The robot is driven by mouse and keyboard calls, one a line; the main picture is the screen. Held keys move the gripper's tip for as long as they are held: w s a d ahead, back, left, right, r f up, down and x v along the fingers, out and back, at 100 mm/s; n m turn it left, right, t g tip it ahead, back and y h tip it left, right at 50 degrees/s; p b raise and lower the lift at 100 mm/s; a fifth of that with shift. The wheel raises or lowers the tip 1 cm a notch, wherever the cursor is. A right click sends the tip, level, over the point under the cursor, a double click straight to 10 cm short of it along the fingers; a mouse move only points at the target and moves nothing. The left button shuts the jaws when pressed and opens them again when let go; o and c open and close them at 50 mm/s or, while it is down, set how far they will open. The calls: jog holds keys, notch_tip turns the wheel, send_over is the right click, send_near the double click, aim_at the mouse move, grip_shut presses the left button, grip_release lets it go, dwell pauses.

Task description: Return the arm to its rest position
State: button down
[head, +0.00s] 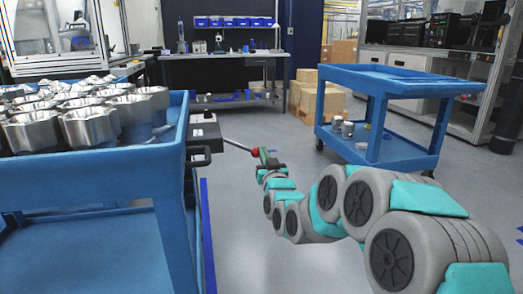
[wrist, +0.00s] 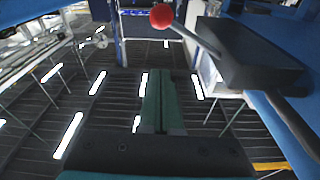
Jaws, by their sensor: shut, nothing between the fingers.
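My arm (head: 345,205) reaches from the lower right of the head view towards the middle, with grey and teal links. My gripper (head: 263,154) is at its far end, beside the blue cart on the left. In the wrist view the two green fingers (wrist: 158,88) lie together, shut and empty. A lever with a red ball knob (wrist: 162,16) shows ahead of the fingers in the wrist view. The red knob (head: 255,151) looks close to my gripper in the head view; I cannot tell if they touch.
The left blue cart (head: 95,175) carries several shiny metal housings (head: 90,122). A dark box (wrist: 250,55) bears the lever at the cart's corner. Another blue cart (head: 400,82) stands on the right, with cardboard boxes (head: 340,95) behind it.

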jog(key=shift+s+d, duration=0.1)
dwell(0.3)
jog(key=s+d+f+g+h+p, duration=0.1)
jog(key=s+d+f+g, duration=0.25)
jog(key=s, duration=0.35)
jog(key=s+d+f+g+h, duration=0.1)
jog(key=s+d+f+g, duration=0.25)
jog(key=s, duration=0.35)
jog(key=s+d+f+g+h+p, duration=0.1)
jog(key=s+d+f+g, duration=0.1)
jog(key=s+f+g, duration=0.35)
jog(key=s+d+m+g, duration=0.1)
jog(key=s+d+g, duration=0.2)
jog(key=s, duration=0.8)
jog(key=s+d+g+h+p, duration=0.1)
jog(key=s+d+g, duration=0.1)
jog(key=s, duration=1)
jog(key=s+d+m+g+h, duration=0.1)
jog(key=s+d+g, duration=0.2)
jog(key=s, duration=0.9)
jog(key=shift+s+d+f+m+g+p, duration=0.3)
jog(key=shift+d+f+g+p, duration=0.1)
jog(key=shift+d+f, duration=0.1)
